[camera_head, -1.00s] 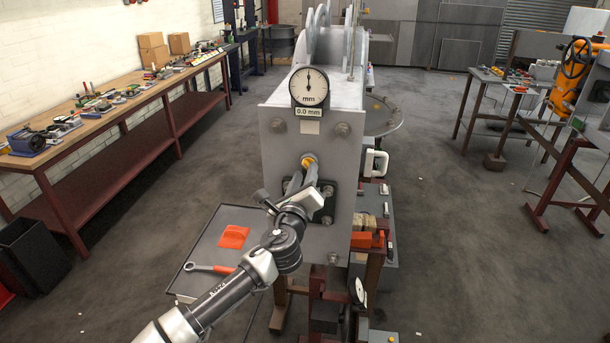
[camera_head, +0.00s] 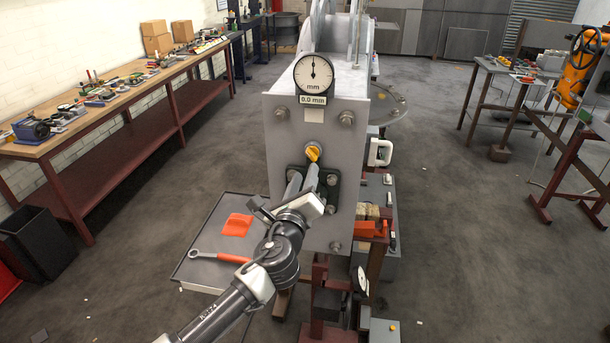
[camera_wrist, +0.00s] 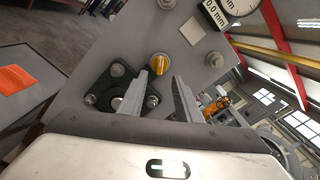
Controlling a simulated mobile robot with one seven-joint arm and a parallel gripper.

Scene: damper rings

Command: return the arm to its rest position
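My gripper (camera_head: 306,183) is in front of the grey upright plate of the machine (camera_head: 345,215), low on its face. In the wrist view my gripper's two fingers (camera_wrist: 167,95) stand apart with nothing between them. Beyond the fingertips is a yellow knob (camera_wrist: 159,67) on the plate; it also shows in the head view (camera_head: 313,153), just above the gripper. A dark bolted flange (camera_wrist: 118,102) lies behind the left finger and is partly hidden by it. I cannot tell how far the fingertips are from the plate.
A round dial gauge (camera_head: 313,75) with a "0.0 mm" label tops the plate. A tray (camera_head: 205,215) at lower left holds an orange piece (camera_head: 237,225) and a wrench (camera_head: 222,256). A long workbench (camera_head: 120,100) runs along the left wall. Open floor (camera_head: 450,230) lies to the right.

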